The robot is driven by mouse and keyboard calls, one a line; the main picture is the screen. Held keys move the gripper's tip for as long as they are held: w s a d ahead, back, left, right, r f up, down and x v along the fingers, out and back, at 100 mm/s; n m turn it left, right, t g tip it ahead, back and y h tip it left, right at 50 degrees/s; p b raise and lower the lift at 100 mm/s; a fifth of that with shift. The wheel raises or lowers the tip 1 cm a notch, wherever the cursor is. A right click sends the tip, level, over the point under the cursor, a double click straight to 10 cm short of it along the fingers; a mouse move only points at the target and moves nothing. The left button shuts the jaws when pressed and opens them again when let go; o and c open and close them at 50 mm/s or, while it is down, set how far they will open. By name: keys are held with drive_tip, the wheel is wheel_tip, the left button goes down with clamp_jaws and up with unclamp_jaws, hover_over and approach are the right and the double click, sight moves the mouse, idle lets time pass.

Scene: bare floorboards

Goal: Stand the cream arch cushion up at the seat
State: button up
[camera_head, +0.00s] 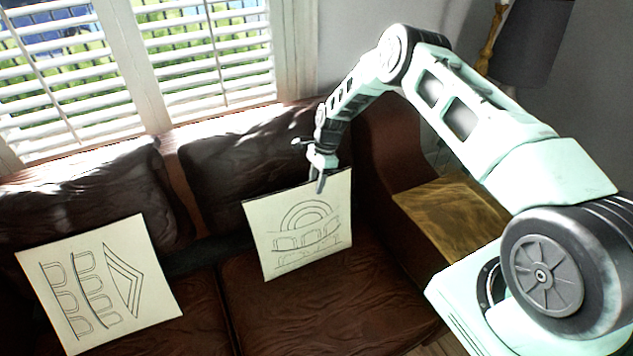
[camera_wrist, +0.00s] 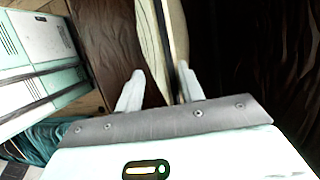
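The cream cushion with drawn arches (camera_head: 297,232) stands tilted on the right seat of the brown leather sofa (camera_head: 290,310), its drawn face toward the head camera. My gripper (camera_head: 321,176) is at its top edge, with one finger in front of the drawn face. In the wrist view the cushion (camera_wrist: 152,35) shows edge-on between my gripper's fingers (camera_wrist: 160,88). The fingers are apart, with a gap between the left finger and the cushion; the right finger is close beside it. Whether that finger touches it I cannot tell.
A second cream cushion (camera_head: 100,284), drawn with arches and a triangle, leans on the left seat. Dark back cushions (camera_head: 240,150) stand behind. A wooden side table (camera_head: 450,215) is right of the sofa arm (camera_head: 385,150). A lamp (camera_head: 530,40) stands behind it.

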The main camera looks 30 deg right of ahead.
drive_tip(key=b+v, duration=0.4)
drive_tip(key=v, duration=1.3)
drive_tip(key=s+a+r+n, duration=0.4)
drive_tip(key=a, duration=0.3)
drive_tip(key=s+a+r+n, duration=0.3)
drive_tip(key=s+a+r, duration=0.15)
drive_tip(key=a, duration=0.25)
drive_tip(key=s+a+r+n+h, duration=0.1)
drive_tip(key=s+a+r+n, duration=0.4)
drive_tip(key=s+a+n, duration=0.6)
drive_tip(key=s+d+n+t+h, duration=0.1)
drive_tip(key=s+n, duration=0.7)
drive_tip(key=s, duration=1.6)
drive_tip(key=shift+d+t+h, duration=0.3)
drive_tip(key=shift+d+h, duration=0.1)
drive_tip(key=shift+d, duration=0.5)
